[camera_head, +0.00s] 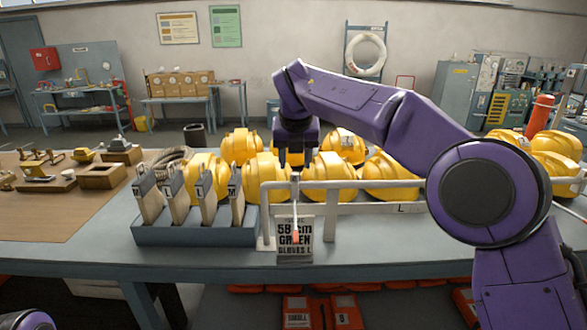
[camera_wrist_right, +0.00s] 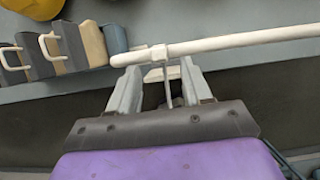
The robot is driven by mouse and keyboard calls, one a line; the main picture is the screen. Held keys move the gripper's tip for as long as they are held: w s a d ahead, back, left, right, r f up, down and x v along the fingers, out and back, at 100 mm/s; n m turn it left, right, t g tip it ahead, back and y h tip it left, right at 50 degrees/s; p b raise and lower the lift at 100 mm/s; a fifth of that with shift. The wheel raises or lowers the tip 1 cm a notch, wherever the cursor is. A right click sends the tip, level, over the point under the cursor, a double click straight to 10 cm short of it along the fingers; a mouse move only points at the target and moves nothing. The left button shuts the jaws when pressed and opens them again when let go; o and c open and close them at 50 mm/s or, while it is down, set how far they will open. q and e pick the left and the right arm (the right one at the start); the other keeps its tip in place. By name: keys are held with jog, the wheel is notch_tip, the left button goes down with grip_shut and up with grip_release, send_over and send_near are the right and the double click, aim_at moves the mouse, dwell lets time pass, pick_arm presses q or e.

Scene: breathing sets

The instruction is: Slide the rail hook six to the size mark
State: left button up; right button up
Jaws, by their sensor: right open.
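A white rail (camera_head: 350,185) runs along the front of the table; its end shows across the wrist view (camera_wrist_right: 240,42). A pale hook (camera_head: 296,205) with an orange tip hangs near the rail's left end, in front of a card reading "58 cm GREEN GLOVES L" (camera_head: 295,240). In the wrist view its collar (camera_wrist_right: 155,53) sits around the rail. A letter L mark (camera_head: 402,208) is on the lower rail to the right. My right gripper (camera_head: 297,160) points down above the hook; in the wrist view its open fingers (camera_wrist_right: 160,88) are either side of the hook's stem. Contact is unclear.
A blue-grey rack (camera_head: 195,235) with several lettered upright holders stands just left of the rail. Yellow helmets (camera_head: 330,170) crowd behind the rail. A brown mat (camera_head: 60,220) with small wooden pieces lies at the left. Orange packs (camera_head: 300,312) lie below the table.

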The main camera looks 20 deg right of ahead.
aim_at(294, 174)
jog(key=x, duration=0.5)
jog(key=shift+w+r, duration=0.1)
jog(key=shift+w, duration=0.1)
pick_arm(q)
jog(key=shift+w+r, duration=0.15)
jog(key=shift+r, duration=0.15)
pick_arm(e)
jog(key=shift+s, duration=0.15)
jog(key=shift+r, duration=0.1)
